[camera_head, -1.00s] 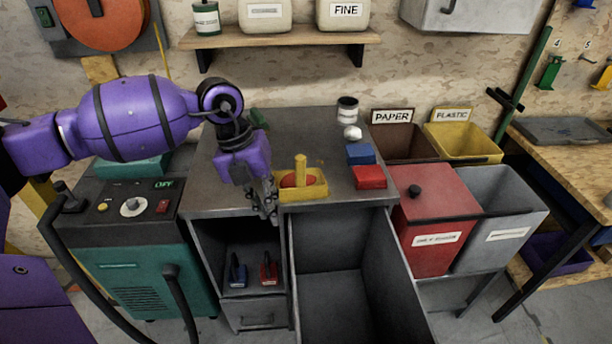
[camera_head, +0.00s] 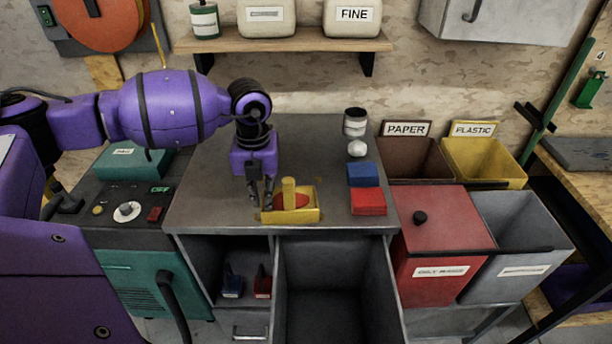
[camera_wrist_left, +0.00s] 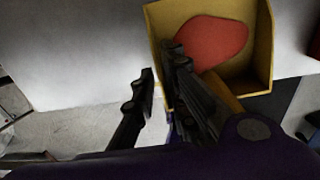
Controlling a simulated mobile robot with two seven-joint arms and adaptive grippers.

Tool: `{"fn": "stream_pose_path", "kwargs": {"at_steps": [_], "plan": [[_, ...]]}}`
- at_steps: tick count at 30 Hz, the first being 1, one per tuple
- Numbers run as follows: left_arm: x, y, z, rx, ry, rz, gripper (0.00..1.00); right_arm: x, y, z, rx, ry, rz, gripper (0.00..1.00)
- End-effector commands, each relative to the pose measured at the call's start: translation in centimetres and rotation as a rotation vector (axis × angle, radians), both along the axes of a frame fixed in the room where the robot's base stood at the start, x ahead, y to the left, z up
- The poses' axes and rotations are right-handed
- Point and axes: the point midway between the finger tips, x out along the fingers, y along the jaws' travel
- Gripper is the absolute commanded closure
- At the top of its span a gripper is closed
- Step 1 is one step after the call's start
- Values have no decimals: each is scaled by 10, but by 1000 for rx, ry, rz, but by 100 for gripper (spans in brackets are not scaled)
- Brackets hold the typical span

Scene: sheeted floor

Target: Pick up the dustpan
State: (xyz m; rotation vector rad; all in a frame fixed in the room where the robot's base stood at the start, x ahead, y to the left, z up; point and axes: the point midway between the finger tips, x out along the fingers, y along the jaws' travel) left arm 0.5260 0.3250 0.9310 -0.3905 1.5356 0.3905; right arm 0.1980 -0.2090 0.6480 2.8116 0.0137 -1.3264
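The yellow dustpan (camera_head: 302,216) lies on the grey bench top near its front edge, its handle (camera_head: 289,192) standing upright. A flat red oval patch (camera_head: 285,202) shows inside the pan. My left gripper (camera_head: 262,203) points down at the pan's left side, fingers apart and empty. In the left wrist view, the dustpan (camera_wrist_left: 263,45) is at upper right. The left gripper's right finger (camera_wrist_left: 160,65) overlaps the pan's left edge, and the handle (camera_wrist_left: 228,95) is right of both fingers, not between them. Contact cannot be told. My right gripper is out of view.
Blue (camera_head: 362,174) and red (camera_head: 368,202) blocks, a white lump (camera_head: 357,149) and a can (camera_head: 355,122) stand right of the dustpan. An open grey compartment (camera_head: 335,275) is below the bench front. Two small brushes or tools sit on the shelf beneath.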

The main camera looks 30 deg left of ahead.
Motion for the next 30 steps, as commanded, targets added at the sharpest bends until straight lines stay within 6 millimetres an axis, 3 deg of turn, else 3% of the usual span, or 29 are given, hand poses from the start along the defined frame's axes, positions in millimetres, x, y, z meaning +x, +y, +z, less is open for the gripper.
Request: {"fn": "stream_pose_path", "kwargs": {"at_steps": [6, 11, 15, 30], "plan": [[0, 1, -17, 1, 0, 1, 88, 8, 1, 3, 2, -16, 3, 60], [0, 1, -17, 0, 1, 0, 88, 12, 2, 4, 2, -21, 5, 60], [0, 1, -17, 0, 1, 0, 100, 11, 2, 3, 2, -19, 5, 60], [1, 1, -14, 0, -1, 1, 100, 0, 0, 0, -1, 0, 1, 60]]}}
